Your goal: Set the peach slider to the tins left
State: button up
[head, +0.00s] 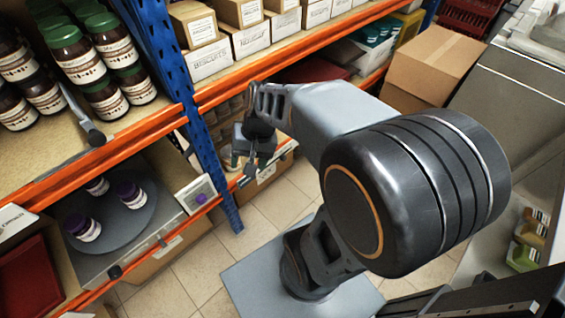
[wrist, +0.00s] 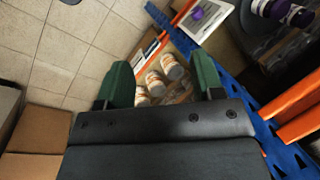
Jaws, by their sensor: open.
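I cannot make out a peach slider in either view. My gripper (head: 247,178) hangs by the lower shelf bay, just right of the blue upright. In the wrist view its two green fingers (wrist: 163,78) are apart with nothing held between them. Several pale-labelled tins (wrist: 172,67) show beyond and between the fingers, on a lower shelf behind an orange rail. A white panel with a purple knob (head: 198,197) stands at the right end of the lower left shelf; it also shows at the top of the wrist view (wrist: 200,14).
A blue shelf upright (head: 185,85) and an orange rail (head: 115,150) lie close to my gripper. A grey turntable (head: 128,212) holds purple-lidded jars. Green-lidded jars (head: 110,45) fill the upper left shelf. A cardboard box (head: 435,62) stands at the back right. Tiled floor (head: 185,262) is open below.

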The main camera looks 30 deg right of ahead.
jog(key=w+d+f+m+t+y+b, duration=0.1)
jog(key=w+d+f+m+y+b, duration=0.15)
jog(key=f, duration=0.25)
jog(key=w+d+f+m+y+b, duration=0.1)
jog(key=w+f+m+y+b, duration=0.1)
jog(key=f+m+b, duration=0.3)
jog(key=w+d+f+m+t+y+b, duration=0.1)
jog(key=w+f+m+y, duration=0.15)
jog(key=f, duration=0.35)
jog(key=m+t+h+b, duration=0.7)
jog(key=m+t+b, duration=0.7)
jog(key=m, duration=0.7)
send_near(285, 159)
jog(key=shift+t, duration=0.5)
jog(key=w, duration=0.3)
jog(key=w+a+b, duration=0.1)
jog(key=w, duration=0.2)
jog(key=w+a, duration=0.1)
jog(key=w, duration=0.2)
jog(key=shift+w+f, duration=0.3)
jog(key=shift+f, duration=0.1)
grip_shut()
